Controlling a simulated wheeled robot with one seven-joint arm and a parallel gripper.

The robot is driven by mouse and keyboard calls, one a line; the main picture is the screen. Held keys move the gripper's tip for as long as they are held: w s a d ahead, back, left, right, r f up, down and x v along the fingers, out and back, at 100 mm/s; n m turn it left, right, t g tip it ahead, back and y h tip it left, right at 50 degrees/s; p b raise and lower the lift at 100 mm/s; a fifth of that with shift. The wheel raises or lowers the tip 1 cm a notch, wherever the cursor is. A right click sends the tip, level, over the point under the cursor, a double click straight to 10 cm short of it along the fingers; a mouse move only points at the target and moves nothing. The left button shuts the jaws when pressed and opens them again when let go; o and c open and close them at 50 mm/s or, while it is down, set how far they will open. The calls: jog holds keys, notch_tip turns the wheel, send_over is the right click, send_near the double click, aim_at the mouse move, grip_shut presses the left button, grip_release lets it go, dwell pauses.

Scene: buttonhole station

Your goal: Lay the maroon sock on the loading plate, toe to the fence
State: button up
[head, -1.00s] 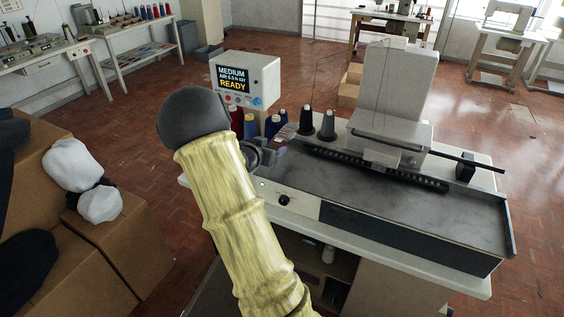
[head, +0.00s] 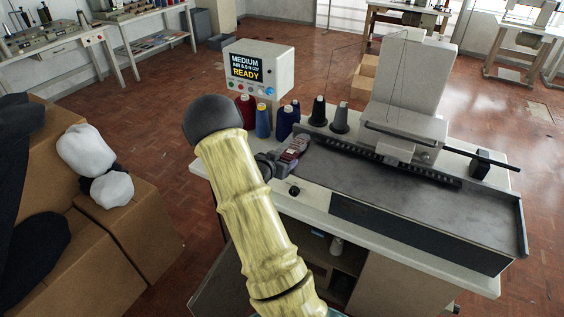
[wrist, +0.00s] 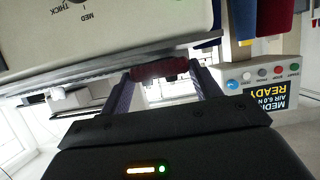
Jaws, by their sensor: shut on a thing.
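My gripper (head: 276,162) is mostly hidden behind my own forearm in the head view. In the wrist view, its two dark fingers (wrist: 163,85) are shut on a small maroon bundle, the maroon sock (wrist: 158,69). The sock also shows in the head view (head: 293,150), at the left end of the machine. I cannot tell whether it touches the surface, or which end is the toe. The long grey loading plate (head: 400,200) lies right of the gripper and is bare. A dark toothed rail (head: 375,160), perhaps the fence, runs along its back.
A control box (head: 260,72) reading MEDIUM, READY stands behind the gripper. Several thread cones (head: 318,110) stand between it and the white machine head (head: 405,90). A thin black bar (head: 480,157) sticks out to the right. Cardboard boxes (head: 140,225) with white bundles stand at left.

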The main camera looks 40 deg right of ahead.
jog(key=shift+f, duration=0.45)
jog(key=shift+w+a, duration=0.1)
jog(key=shift+a, duration=0.1)
jog(key=shift+d+f, duration=0.1)
jog(key=shift+d, duration=0.05)
jog(key=o, duration=1)
jog(key=shift+s+d, duration=0.1)
jog(key=shift+s, duration=0.15)
jog(key=shift+r, duration=0.2)
jog(key=b+v, duration=0.1)
jog(key=v, duration=1.1)
jog(key=shift+w, duration=0.1)
